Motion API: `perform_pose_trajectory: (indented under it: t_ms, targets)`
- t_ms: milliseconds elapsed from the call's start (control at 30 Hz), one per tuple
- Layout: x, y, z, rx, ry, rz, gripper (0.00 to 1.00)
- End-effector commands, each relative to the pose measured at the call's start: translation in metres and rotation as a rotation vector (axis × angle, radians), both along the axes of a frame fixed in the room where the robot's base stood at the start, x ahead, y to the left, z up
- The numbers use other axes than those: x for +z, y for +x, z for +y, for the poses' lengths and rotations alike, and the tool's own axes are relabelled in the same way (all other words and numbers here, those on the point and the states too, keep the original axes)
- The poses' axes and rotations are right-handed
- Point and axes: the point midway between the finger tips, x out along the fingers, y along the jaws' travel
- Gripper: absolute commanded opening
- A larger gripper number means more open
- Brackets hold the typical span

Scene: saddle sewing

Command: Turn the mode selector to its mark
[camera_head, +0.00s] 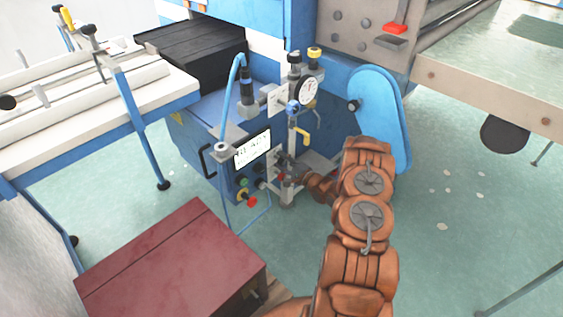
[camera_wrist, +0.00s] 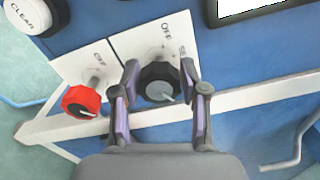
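The mode selector seems to be the black knob (camera_wrist: 158,78) with a grey pointer face, on a white plate marked OFF in the wrist view. Its pointer's exact angle is hard to read. My gripper (camera_wrist: 160,76) has one finger on each side of the knob. The tips are very close to its sides; I cannot tell whether they touch. Part of the plate's lettering is hidden by the right finger. In the head view my gripper (camera_head: 283,172) is at the front of the control panel (camera_head: 262,178), and the knob is not clear there.
A red knob (camera_wrist: 81,101) on its own OFF plate sits left of the left finger. A white CLEAR button (camera_wrist: 28,15) is at the upper left. A lit display (camera_head: 253,149) is above the controls. A dark red box (camera_head: 170,262) stands on the near left.

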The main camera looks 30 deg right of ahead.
Motion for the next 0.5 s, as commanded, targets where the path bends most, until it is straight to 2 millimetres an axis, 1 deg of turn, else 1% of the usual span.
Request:
perform_pose_trajectory:
  t_ms: [33, 167, 500]
  targets:
    - [0.0000, -0.0001, 0.0000, 0.000, 0.000, 0.000, 0.52]
    - [-0.0002, -0.0001, 0.0001, 0.000, 0.000, 0.000, 0.65]
    - [-0.0005, -0.0019, -0.0002, 0.000, 0.000, 0.001, 0.66]
